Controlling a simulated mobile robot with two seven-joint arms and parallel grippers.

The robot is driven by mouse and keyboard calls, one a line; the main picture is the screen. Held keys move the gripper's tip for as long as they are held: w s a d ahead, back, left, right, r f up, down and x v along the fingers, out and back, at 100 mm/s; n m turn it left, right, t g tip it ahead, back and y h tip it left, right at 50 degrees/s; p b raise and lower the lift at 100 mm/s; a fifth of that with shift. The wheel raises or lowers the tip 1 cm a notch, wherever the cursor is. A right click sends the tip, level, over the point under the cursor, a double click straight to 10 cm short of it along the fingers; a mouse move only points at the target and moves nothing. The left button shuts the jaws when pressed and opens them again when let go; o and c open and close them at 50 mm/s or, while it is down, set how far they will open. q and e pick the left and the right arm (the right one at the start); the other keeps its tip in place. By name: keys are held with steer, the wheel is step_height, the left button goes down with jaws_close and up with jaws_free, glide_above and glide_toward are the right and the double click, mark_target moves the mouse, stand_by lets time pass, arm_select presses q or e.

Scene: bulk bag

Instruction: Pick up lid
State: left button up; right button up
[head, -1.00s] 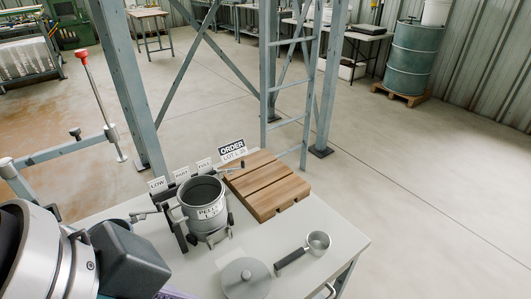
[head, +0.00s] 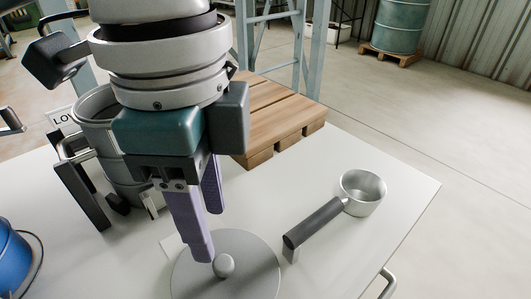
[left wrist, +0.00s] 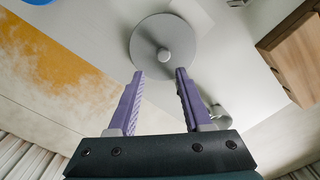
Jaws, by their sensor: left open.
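The lid (head: 240,276) is a flat grey disc with a round knob (head: 224,265) at its centre. It lies on the white table near the bottom of the head view. My left gripper (head: 205,232) is open, with purple fingers pointing down just above and behind the knob. In the left wrist view the lid (left wrist: 178,62) lies ahead of the fingertips, and its knob shows a little beyond the gap between the two fingers (left wrist: 160,75). Nothing is between the fingers. My right gripper is not in view.
A scoop (head: 362,192) with a dark handle lies right of the lid. A grey metal pot (head: 97,104) stands behind my left arm, partly hidden. A slatted wooden pallet (head: 270,112) sits at the table's back. A blue object (head: 12,262) is at lower left.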

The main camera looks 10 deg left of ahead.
arm_select(q)
steer(key=b, duration=0.1)
glide_above(222, 263)
steer(key=f, duration=0.4)
steer(key=shift+s+f, duration=0.35)
steer(key=f, duration=0.1)
steer(key=f+b, duration=0.1)
steer(key=f, duration=0.3)
steer(key=shift+w+f+b, duration=0.15)
steer(key=shift+w+b, duration=0.25)
jaws_close()
